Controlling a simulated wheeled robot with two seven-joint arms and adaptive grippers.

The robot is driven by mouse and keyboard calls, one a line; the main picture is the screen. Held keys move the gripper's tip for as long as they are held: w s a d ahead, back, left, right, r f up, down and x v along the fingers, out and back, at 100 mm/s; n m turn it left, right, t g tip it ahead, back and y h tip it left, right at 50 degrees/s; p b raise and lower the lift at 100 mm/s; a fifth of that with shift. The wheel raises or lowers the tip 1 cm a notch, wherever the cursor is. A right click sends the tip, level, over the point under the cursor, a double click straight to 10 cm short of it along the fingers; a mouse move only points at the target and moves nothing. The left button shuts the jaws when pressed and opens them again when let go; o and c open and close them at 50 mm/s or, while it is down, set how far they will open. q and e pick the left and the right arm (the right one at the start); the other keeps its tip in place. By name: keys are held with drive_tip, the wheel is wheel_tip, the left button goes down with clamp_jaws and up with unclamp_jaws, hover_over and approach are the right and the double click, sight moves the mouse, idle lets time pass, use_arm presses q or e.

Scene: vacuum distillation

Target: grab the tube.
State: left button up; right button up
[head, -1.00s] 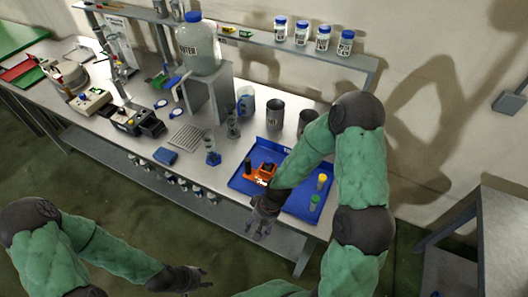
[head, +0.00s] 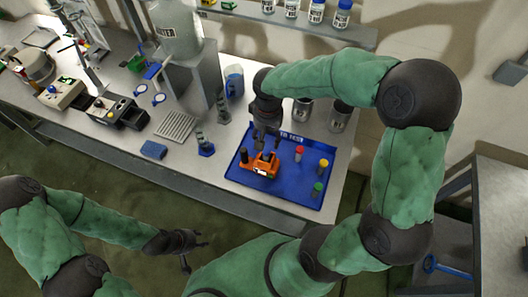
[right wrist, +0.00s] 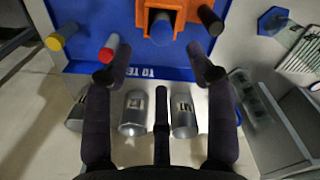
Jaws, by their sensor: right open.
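A blue tray (head: 236,174) on the bench holds an orange device (head: 263,168) and capped tubes: red (head: 299,154), yellow (head: 323,165), green (head: 317,187) and black (head: 244,155). My right gripper (head: 264,142) is open above the tray's back edge, close to the orange device. In the right wrist view its fingers (right wrist: 160,73) are spread with nothing between the tips. That view also shows the red-capped tube (right wrist: 110,47), the yellow-capped one (right wrist: 62,35), the black one (right wrist: 210,20) and a blue-grey round part in the orange device (right wrist: 181,14). My left gripper (head: 196,252) hangs open and empty before the bench.
Two metal cups (head: 301,110) (head: 340,117) stand behind the tray. A blue-labelled beaker (head: 234,80), a blue-based cylinder (head: 205,147) and a metal rack (head: 175,126) are to its left. A shelf with jars (head: 316,12) runs along the wall.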

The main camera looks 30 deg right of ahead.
sight(266, 151)
wheel_tip(266, 151, down, 3)
drive_tip(key=shift+s+r, duration=0.1)
drive_tip(key=shift+r, duration=0.1)
drive_tip(key=shift+w+f, duration=0.25)
drive_tip(key=shift+f, duration=0.25)
drive_tip(key=f, duration=0.3)
drive_tip(key=f+b, duration=0.1)
drive_tip(key=shift+s+a+f, duration=0.2)
drive_tip(key=shift+a+f, duration=0.05)
drive_tip(key=shift+f, duration=0.15)
clamp_jaws()
